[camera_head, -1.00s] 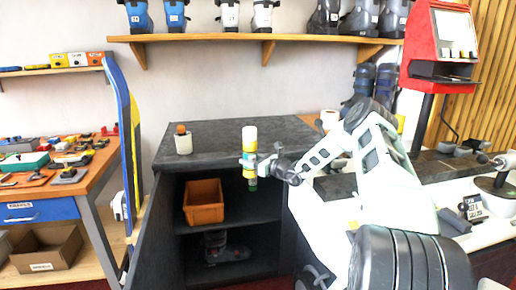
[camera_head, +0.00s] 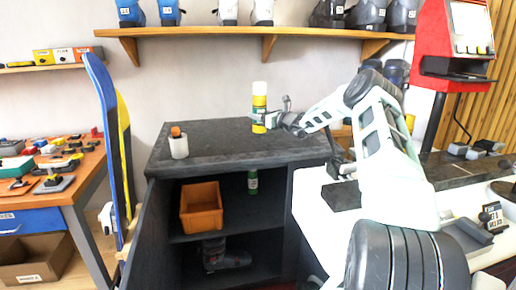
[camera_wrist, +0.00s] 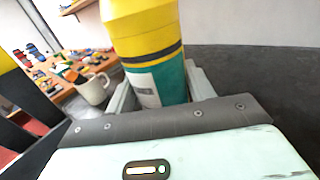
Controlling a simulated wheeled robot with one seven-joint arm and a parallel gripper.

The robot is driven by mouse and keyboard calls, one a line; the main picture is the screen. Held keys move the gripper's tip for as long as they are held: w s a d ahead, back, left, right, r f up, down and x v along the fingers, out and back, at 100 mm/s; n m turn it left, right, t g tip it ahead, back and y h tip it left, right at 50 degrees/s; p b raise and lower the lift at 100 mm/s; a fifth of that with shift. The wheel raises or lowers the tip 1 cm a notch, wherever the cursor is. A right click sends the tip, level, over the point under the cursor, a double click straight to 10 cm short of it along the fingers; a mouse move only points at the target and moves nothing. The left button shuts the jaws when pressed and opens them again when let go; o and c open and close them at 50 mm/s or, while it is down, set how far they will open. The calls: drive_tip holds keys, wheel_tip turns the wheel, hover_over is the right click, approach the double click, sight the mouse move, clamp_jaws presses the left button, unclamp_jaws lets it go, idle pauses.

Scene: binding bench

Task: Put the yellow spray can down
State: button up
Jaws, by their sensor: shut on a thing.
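The yellow spray can (camera_head: 259,108) has a white cap and a green and white lower part. It is upright at the back right of the dark cabinet top (camera_head: 215,150). My gripper (camera_head: 270,120) reaches it from the right and is shut on it. In the wrist view the can (camera_wrist: 148,45) stands between the two fingers (camera_wrist: 160,92). Its base is hidden there, and I cannot tell for sure whether it touches the top.
Below are an orange bin (camera_head: 201,207), a green bottle (camera_head: 252,182) and a boot (camera_head: 222,255). A wall shelf (camera_head: 250,31) with boots hangs above. The top's middle is clear.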

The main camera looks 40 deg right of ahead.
drive_tip(key=shift+w+d+r, duration=0.35)
drive_tip(key=shift+d+r, duration=0.1)
drive_tip(key=shift+r, duration=0.15)
drive_tip(key=shift+f+p, duration=0.65)
drive_tip(key=shift+f, duration=4.2)
drive_tip(key=shift+f, duration=0.2)
drive_tip(key=o, duration=1.2)
drive_tip(key=s, duration=0.4)
drive_tip(key=s+b, duration=0.1)
drive_tip(key=s, duration=0.3)
drive_tip(key=s+b, duration=0.1)
drive_tip(key=s, duration=0.3)
drive_tip(key=shift+d+f, duration=0.2)
drive_tip(key=shift+d, duration=0.1)
